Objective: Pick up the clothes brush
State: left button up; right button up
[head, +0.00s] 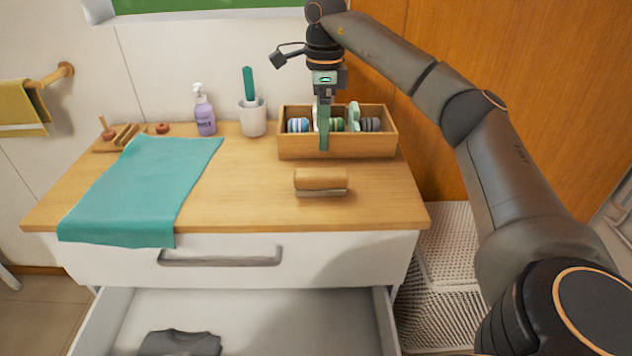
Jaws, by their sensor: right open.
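The clothes brush (320,180) lies on the wooden dresser top towards its front right. My right gripper (323,138) points down in front of the wooden box, behind and above the brush. Its fingers are seen nearly edge-on; it is open and apart from the brush. My left gripper is out of view.
A wooden box (345,147) with several rolled items stands behind the brush. A white cup (253,120), a purple pump bottle (204,115) and a teal cloth (140,190) are to the left. An open drawer (270,325) below holds a dark folded garment (180,343).

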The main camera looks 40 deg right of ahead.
aim_at(327, 172)
jog(key=f, duration=0.4)
jog(key=f+b, duration=0.1)
jog(key=f, duration=0.1)
jog(key=shift+s+d+f, duration=0.2)
jog(key=shift+d+f, duration=0.1)
jog(key=shift+s+a+f+b, duration=0.1)
jog(key=shift+s+f+b, duration=0.15)
jog(key=shift+f, duration=1.15)
jog(key=shift+s+f+b, duration=0.15)
jog(key=shift+f+b, duration=0.05)
jog(key=shift+f, duration=1.15)
jog(key=shift+c, duration=0.2)
grip_shut()
